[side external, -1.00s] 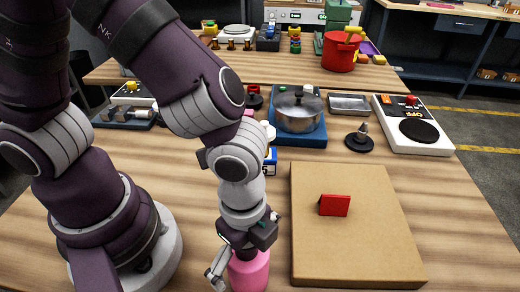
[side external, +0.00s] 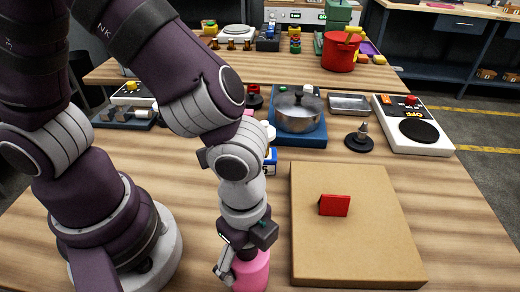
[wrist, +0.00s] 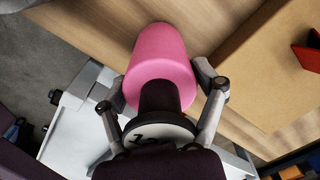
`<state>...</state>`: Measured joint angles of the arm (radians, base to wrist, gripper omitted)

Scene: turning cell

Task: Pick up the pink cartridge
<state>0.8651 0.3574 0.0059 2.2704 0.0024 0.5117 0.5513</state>
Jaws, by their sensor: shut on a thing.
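The pink cartridge (side external: 252,271) stands at the front edge of the side external view, left of the cardboard-coloured board. In the wrist view the pink cartridge (wrist: 160,62) fills the space between the fingers. My gripper (side external: 238,266) is at the cartridge's upper part, pointing down. In the wrist view my gripper (wrist: 163,92) has one finger on each side of the cartridge and is shut on it. The cartridge's lower end is cut off in the side external view, so I cannot tell whether it touches the table.
A brown board (side external: 350,245) with a red block (side external: 334,205) on it lies just right of my gripper. Behind are a pot (side external: 298,112) on a blue base, a black spindle piece (side external: 360,139) and a white panel (side external: 412,128). Bare table lies right of the board.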

